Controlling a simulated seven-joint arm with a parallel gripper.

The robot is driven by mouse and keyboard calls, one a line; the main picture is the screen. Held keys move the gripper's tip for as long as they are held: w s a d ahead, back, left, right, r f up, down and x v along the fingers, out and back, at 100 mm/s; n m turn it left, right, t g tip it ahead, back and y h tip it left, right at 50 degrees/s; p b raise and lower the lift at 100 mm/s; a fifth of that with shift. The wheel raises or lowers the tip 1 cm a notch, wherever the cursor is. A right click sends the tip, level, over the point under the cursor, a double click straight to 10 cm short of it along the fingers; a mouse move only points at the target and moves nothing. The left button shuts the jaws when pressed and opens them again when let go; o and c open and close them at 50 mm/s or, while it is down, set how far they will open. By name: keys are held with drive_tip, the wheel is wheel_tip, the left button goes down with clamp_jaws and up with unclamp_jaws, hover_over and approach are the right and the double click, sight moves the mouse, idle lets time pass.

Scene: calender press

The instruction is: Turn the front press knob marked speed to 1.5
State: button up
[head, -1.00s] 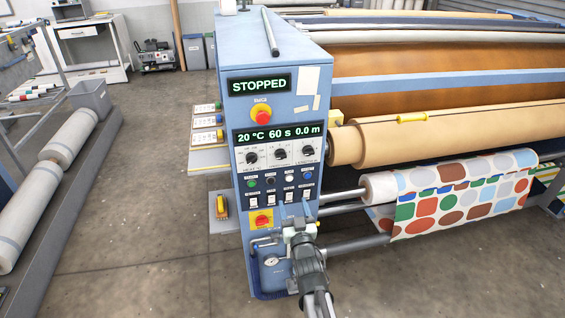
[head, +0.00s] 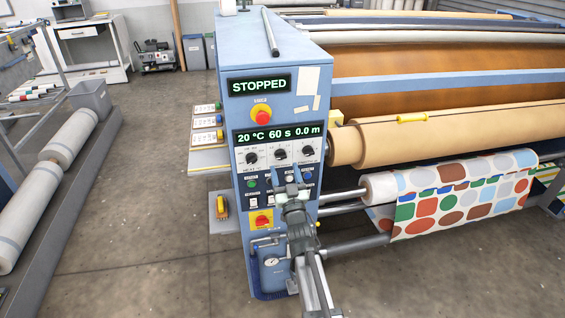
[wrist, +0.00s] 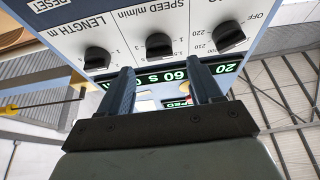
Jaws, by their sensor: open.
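The speed knob is the black middle knob (head: 280,153) in the row of three on the blue press panel. In the wrist view, which is upside down, the knob (wrist: 159,46) sits under the label "SPEED m/min". Its exact setting is too small to read. My gripper (head: 288,176) is in front of the panel, just below the knob row. In the wrist view its two blue fingers (wrist: 160,76) are spread, empty and roughly lined up with the speed knob, with no clear contact.
The length knob (wrist: 97,58) and the temperature knob (wrist: 229,36) flank the speed knob closely. A display (head: 279,134) reads 20 °C, 60 s, 0.0 m; another (head: 259,85) reads STOPPED. A red emergency button (head: 261,116) is above. Rollers with patterned fabric (head: 460,190) lie right.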

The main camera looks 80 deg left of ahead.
sight(282, 158)
drive_tip(key=shift+x, duration=2.05)
drive_tip(key=shift+c, duration=0.3)
drive_tip(key=c, duration=1)
drive_tip(key=shift+m+t, duration=0.4)
drive_tip(key=shift+m, duration=0.2)
drive_tip(key=m+t, duration=0.1)
drive_tip(key=m, duration=0.1)
drive_tip(key=m+t, duration=0.1)
drive_tip(key=m, duration=0.2)
drive_tip(key=shift+s+t+h, duration=0.15)
drive_tip(key=shift+t+h, duration=0.15)
drive_tip(key=m+t, duration=0.1)
drive_tip(key=m, duration=0.2)
drive_tip(key=m+t+h, duration=0.1)
drive_tip(key=m, duration=0.1)
drive_tip(key=shift+r+m+h, duration=0.1)
drive_tip(key=shift+m+h, duration=0.2)
drive_tip(key=shift+m, duration=0.5)
